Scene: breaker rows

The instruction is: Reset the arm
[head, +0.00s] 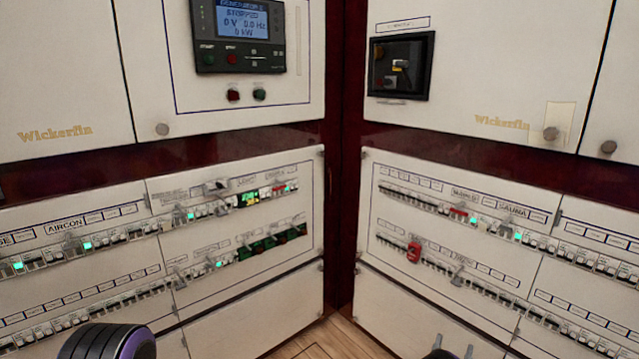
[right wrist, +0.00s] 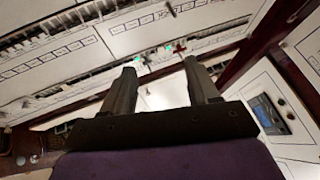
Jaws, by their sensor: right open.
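My right gripper (head: 453,347) shows only by its dark fingertips at the bottom edge of the head view, in front of the lower right panel. In the right wrist view, the right gripper (right wrist: 160,66) has its two dark fingers spread apart with nothing between them. Breaker rows lie beyond the fingertips there, apart from them as far as I can tell. A dark ribbed part of my own arm shows at the bottom left of the head view. My left gripper is not in view.
Breaker rows fill the lower left panel (head: 236,306) and lower right panel (head: 400,277). A red device (head: 414,252) sits on the right lower row. A generator display (head: 243,20) reads stopped. A dark recessed box (head: 401,66) is at upper right. Wooden floor (head: 335,340) shows between the cabinets.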

